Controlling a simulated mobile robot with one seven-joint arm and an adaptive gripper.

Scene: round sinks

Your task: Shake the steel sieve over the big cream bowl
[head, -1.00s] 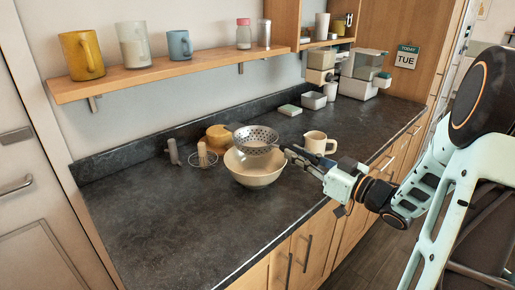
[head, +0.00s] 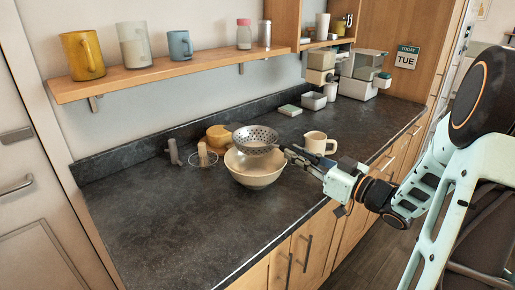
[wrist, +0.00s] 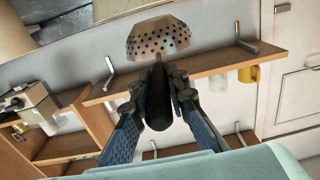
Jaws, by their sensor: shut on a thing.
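The steel sieve (head: 255,138) is a perforated metal bowl with a dark handle. It is held over the big cream bowl (head: 255,172), with its underside close above the bowl's opening. I cannot tell whether they touch. My gripper (head: 290,153) is shut on the sieve's handle, to the right of the bowl. In the wrist view the dark handle (wrist: 159,97) lies between my two fingers, and the perforated sieve (wrist: 158,40) shows beyond them. The inside of the bowl is mostly hidden by the sieve.
A cream mug (head: 319,144) stands right of the bowl, behind my gripper. A whisk-like wire tool (head: 203,158), a grey upright item (head: 174,152) and a round yellow-tan item (head: 219,137) stand to the left. The front left counter (head: 160,220) is clear.

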